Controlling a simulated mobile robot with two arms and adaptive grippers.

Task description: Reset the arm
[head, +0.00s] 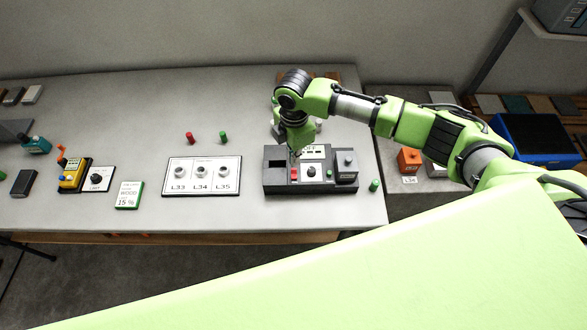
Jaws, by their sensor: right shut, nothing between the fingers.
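My right arm (395,115) reaches in from the right side of the head view, raised and bent over the table. Its gripper (295,153) points down over the dark grey device (277,180), with its fingers shut and empty. The fingertips are small and dark against the device; I cannot tell whether they touch it. My left gripper is not in view.
A white board (202,163) labelled L33, L34 and L35 lies on the grey table (235,213), with red (190,138) and green (223,138) pegs behind it. A WOOD 15 % sign (128,195) and a yellow tool (73,174) are left. An orange block (409,159) sits right.

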